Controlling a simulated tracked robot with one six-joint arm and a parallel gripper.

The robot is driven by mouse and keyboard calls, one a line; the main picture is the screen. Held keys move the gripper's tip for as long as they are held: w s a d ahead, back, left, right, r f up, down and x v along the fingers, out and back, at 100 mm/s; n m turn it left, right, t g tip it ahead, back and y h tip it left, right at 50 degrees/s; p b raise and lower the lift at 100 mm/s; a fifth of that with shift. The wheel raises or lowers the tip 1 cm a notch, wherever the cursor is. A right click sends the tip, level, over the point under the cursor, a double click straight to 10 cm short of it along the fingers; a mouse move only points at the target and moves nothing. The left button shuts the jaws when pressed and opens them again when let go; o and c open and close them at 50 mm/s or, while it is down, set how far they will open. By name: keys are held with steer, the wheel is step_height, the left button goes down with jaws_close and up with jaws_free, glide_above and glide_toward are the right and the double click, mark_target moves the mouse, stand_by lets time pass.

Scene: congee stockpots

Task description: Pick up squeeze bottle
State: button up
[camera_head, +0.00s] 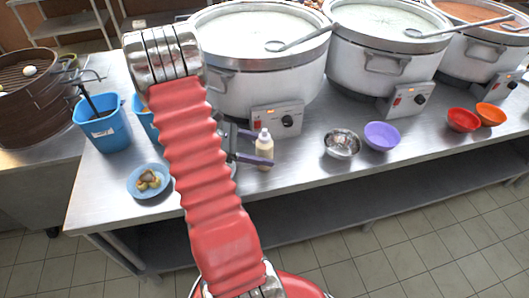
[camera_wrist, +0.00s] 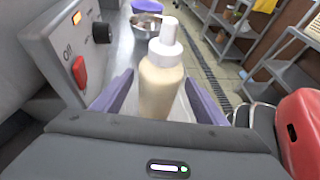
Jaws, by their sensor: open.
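The squeeze bottle (camera_head: 264,148) has a cream-coloured body and a white nozzle cap. It stands upright on the steel counter, in front of the leftmost stockpot's control box. My gripper (camera_head: 250,148) is at the bottle with its purple fingers open. In the wrist view the squeeze bottle (camera_wrist: 161,80) stands between the two spread fingers of my gripper (camera_wrist: 158,98), one on each side. I cannot tell whether either finger touches it. The bottle's base is hidden by my gripper body in the wrist view.
The control box (camera_wrist: 75,55) is close on the left in the wrist view. Stockpots (camera_head: 255,60) line the counter (camera_head: 310,172). A steel bowl (camera_head: 342,144) and purple bowl (camera_head: 381,136) stand right of the bottle. A blue plate (camera_head: 148,181) and blue bin (camera_head: 103,125) stand left.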

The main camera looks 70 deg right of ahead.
steer(key=x, duration=0.5)
steer(key=shift+w, duration=0.1)
stand_by(0.4)
steer(key=c, duration=0.8)
